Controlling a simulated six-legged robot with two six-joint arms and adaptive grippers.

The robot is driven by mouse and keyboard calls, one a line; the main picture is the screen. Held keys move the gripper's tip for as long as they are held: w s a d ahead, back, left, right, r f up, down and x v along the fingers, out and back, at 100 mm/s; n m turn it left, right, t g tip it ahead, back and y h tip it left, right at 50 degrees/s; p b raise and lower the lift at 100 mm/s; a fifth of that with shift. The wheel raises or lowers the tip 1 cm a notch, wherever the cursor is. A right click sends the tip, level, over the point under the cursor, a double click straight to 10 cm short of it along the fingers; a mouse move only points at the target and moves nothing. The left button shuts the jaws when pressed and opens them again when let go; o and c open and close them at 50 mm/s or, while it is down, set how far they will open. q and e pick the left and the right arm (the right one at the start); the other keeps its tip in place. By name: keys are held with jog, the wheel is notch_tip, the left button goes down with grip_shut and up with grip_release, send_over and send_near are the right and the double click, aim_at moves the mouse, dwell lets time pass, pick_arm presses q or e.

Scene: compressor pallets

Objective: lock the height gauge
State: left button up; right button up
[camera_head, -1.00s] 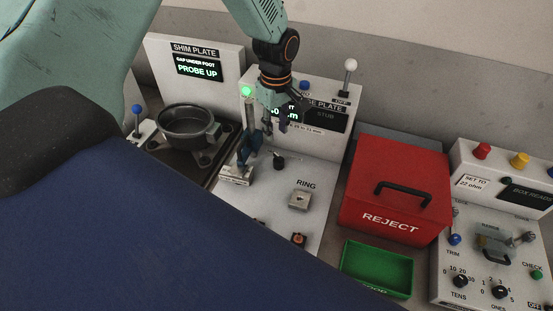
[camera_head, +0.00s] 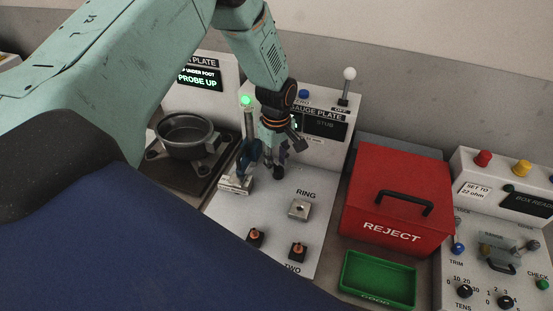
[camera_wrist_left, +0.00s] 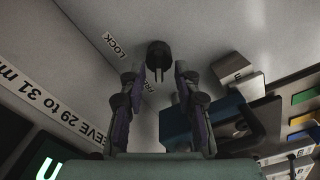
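The height gauge (camera_head: 245,162), with a blue carriage on an upright column, stands at the left of the white gauge plate panel (camera_head: 270,215). A black lock knob (camera_head: 278,173) stands on the panel just right of it. In the left wrist view the knob (camera_wrist_left: 158,54) is beside the printed LOCK label (camera_wrist_left: 116,46). My left gripper (camera_head: 284,150) is above the knob, pointing down. The left wrist view shows its fingers (camera_wrist_left: 155,84) apart, with the knob just beyond the gap between the tips; contact is not visible. My right gripper is out of view.
The gauge's blue carriage (camera_wrist_left: 187,126) is close to one finger in the left wrist view. A red reject box (camera_head: 395,190) and green tray (camera_head: 377,280) stand to the right.

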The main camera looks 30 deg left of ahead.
pick_arm(q)
jog(key=shift+s, duration=0.15)
jog(key=shift+c, duration=0.4)
jog(key=shift+w+f, duration=0.15)
jog(key=shift+w, duration=0.2)
jog(key=c, duration=0.5)
grip_shut()
jog(key=shift+s, duration=0.15)
